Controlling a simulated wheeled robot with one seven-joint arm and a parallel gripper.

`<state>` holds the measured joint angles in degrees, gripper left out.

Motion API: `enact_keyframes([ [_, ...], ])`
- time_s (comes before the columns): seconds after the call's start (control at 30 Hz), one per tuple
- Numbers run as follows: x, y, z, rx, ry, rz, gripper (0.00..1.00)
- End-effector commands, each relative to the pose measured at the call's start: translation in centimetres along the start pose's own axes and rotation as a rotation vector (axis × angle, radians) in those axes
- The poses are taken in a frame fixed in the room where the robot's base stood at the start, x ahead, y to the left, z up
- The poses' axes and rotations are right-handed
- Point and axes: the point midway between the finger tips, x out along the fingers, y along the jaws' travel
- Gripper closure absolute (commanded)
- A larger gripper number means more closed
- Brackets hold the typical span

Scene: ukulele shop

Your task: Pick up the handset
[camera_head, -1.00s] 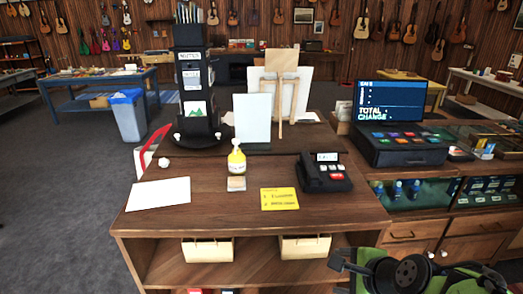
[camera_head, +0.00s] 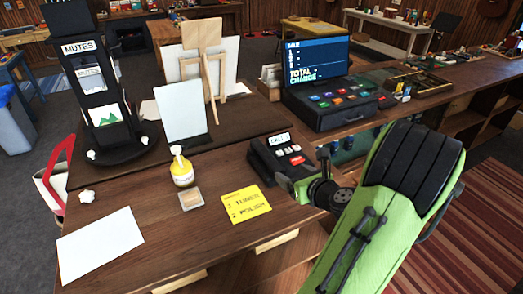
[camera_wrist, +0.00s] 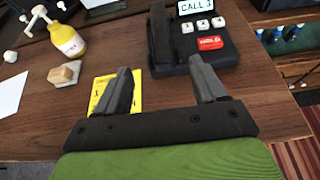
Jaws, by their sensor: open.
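The black handset (camera_wrist: 160,34) lies lengthwise on the left side of the desk phone (camera_wrist: 232,52), which has a small lit screen and white and red keys. In the head view the handset (camera_head: 266,158) rests on the left of the phone (camera_head: 298,160), at the right part of the wooden counter. My gripper (camera_wrist: 160,82) is open and empty in the wrist view. Its two dark fingers point toward the phone, the handset lying beyond and between them. In the head view my gripper (camera_head: 290,184) is just in front of the phone, partly hidden by my green arm.
A white board (camera_head: 184,110) and a tall black rack (camera_head: 100,90) stand at the back left.

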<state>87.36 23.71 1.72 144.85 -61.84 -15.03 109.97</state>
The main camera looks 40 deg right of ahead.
Motion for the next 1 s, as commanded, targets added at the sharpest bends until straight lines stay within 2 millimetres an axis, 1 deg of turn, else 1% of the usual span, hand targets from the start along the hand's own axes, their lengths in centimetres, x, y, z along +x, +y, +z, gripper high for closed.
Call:
enact_keyframes([
  [0.03,1.4,0.2,0.2,-0.007,-0.004,0.008,0.30],
  [0.1,3.2,0.2,0.1,-0.008,-0.002,0.009,0.30],
  [0.2,5.4,0.2,0.1,-0.007,-0.003,0.007,0.30],
  [0.37,7.3,0.1,0.0,-0.008,-0.003,0.003,0.30],
  [0.5,10.0,-0.1,0.0,-0.008,-0.003,0.006,0.30],
  [0.6,11.6,-0.2,0.0,-0.008,-0.003,0.004,0.30],
  [0.7,12.2,-0.2,-0.1,-0.009,-0.003,0.002,0.30],
  [0.87,12.2,-0.3,-0.1,-0.008,-0.002,0.001,0.30],
  [0.97,12.2,-0.3,-0.1,-0.008,-0.002,0.001,0.44],
  [1.0,12.2,-0.3,-0.1,-0.008,-0.002,0.001,0.50],
])
